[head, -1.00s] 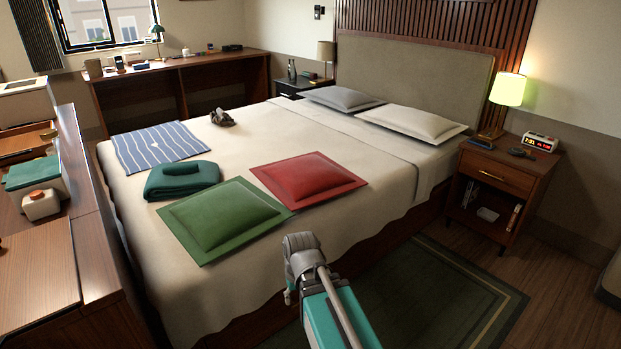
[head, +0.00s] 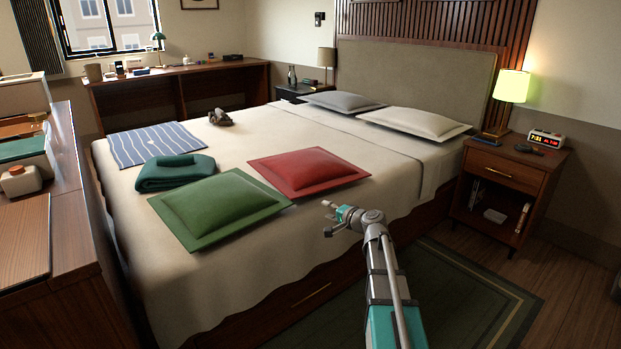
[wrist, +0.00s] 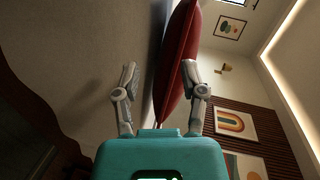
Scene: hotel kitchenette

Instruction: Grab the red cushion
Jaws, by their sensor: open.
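The red cushion (head: 308,172) lies flat on the bed, right of the green cushion (head: 220,206). My gripper (head: 328,218) is open and empty by the bed's near side, in front of the red cushion and apart from it. In the wrist view my gripper (wrist: 160,76) has its two fingers spread. The red cushion (wrist: 178,62) shows there edge-on, ahead between the fingers and partly behind the right finger. The wrist picture is turned sideways, with the bed's cover (wrist: 85,55) on the left.
A folded teal blanket (head: 175,172), a striped cloth (head: 155,144) and a small grey-brown item (head: 221,118) lie on the bed. Two pale pillows are at the headboard. A nightstand (head: 508,177) with a lit lamp stands right. Dark rug (head: 455,290) covers the near floor.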

